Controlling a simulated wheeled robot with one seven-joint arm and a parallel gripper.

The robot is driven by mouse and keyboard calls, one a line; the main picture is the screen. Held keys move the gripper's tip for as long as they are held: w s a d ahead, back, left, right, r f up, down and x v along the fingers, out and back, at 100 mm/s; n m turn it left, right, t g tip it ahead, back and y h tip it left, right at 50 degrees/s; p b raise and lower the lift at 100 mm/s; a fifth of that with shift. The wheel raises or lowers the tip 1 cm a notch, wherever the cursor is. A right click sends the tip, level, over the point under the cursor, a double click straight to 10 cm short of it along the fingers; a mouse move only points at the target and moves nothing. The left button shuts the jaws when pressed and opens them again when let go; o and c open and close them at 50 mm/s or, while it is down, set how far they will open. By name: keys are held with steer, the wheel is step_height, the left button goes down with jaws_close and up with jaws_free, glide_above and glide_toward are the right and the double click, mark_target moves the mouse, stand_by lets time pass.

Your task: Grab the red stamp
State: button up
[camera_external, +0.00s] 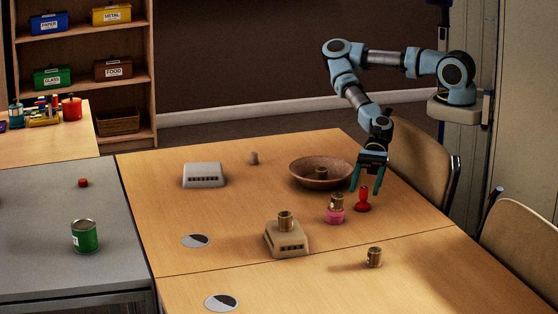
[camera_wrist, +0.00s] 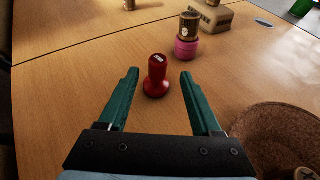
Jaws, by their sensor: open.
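The red stamp (camera_external: 362,202) stands upright on the wooden table in the outside view, right of a pink object. In the wrist view the red stamp (camera_wrist: 157,76) stands just beyond and between my fingertips, with a pale mark on its top. My gripper (camera_external: 369,190) is open, pointing down at the stamp from above in the outside view. I cannot tell whether a finger touches the stamp.
A brown bowl (camera_external: 309,184) holding a small object stands left of my gripper. A can on a pink roll (camera_external: 335,216) stands close left of the stamp. A beige box (camera_external: 286,243) with a can on top is farther left. Chairs (camera_external: 422,160) stand along the right side.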

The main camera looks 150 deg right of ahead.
mark_target(362, 200)
steer(key=shift+p+x, duration=0.8)
steer(key=shift+x, duration=2.65)
steer(key=shift+s+a+f, duration=0.1)
steer(key=shift+a+f, duration=0.05)
steer(key=shift+c, duration=0.4)
jaws_close()
